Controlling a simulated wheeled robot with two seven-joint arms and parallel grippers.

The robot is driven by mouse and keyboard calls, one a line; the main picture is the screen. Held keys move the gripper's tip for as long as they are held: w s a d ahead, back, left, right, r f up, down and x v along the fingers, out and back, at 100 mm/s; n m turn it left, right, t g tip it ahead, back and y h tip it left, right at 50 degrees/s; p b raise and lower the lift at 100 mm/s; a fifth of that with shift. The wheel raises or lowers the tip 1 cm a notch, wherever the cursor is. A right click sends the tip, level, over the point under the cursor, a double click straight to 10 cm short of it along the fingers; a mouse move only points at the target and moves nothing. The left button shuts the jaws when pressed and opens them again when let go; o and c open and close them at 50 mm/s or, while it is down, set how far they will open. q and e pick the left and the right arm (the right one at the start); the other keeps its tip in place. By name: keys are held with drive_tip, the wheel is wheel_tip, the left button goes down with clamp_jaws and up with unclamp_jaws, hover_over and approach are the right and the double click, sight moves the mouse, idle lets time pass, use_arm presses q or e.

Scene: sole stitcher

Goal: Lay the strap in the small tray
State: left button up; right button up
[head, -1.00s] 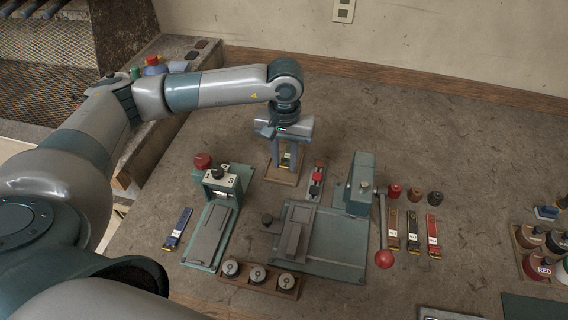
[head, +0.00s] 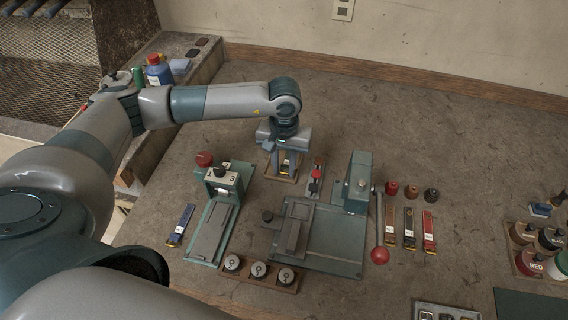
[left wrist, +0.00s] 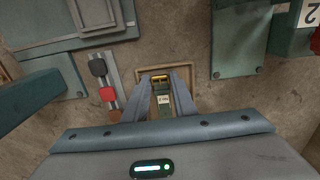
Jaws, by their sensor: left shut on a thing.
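My left gripper (head: 286,166) points down over the small wooden tray (head: 281,180). It is shut on a strap, which shows best in the left wrist view. There the strap (left wrist: 163,108) is dark olive with a white tag and a gold end piece, between the two fingers (left wrist: 165,78). The tray's rim (left wrist: 143,72) shows around the fingertips in that view. The fingers hide much of the strap and tray, and I cannot tell whether the strap touches the tray floor. My right gripper is not in view.
A teal press with numbered head (head: 222,177) stands left of the tray. The larger teal machine (head: 357,190) with a red-knobbed lever stands to the right. A slider with red knob (head: 315,180) is close beside the tray. Several other straps (head: 409,226) lie farther right.

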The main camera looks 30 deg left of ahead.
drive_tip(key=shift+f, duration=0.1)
use_arm(q)
drive_tip(key=shift+f, duration=0.15)
drive_tip(key=o, duration=0.7)
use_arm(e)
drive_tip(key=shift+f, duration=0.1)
use_arm(q)
drive_tip(key=shift+o, duration=0.2)
drive_tip(key=shift+r, duration=0.4)
wheel_tip(320, 180, up, 12)
drive_tip(key=b, duration=0.4)
drive_tip(key=shift+f+b, duration=0.25)
drive_tip(key=shift+b, duration=0.15)
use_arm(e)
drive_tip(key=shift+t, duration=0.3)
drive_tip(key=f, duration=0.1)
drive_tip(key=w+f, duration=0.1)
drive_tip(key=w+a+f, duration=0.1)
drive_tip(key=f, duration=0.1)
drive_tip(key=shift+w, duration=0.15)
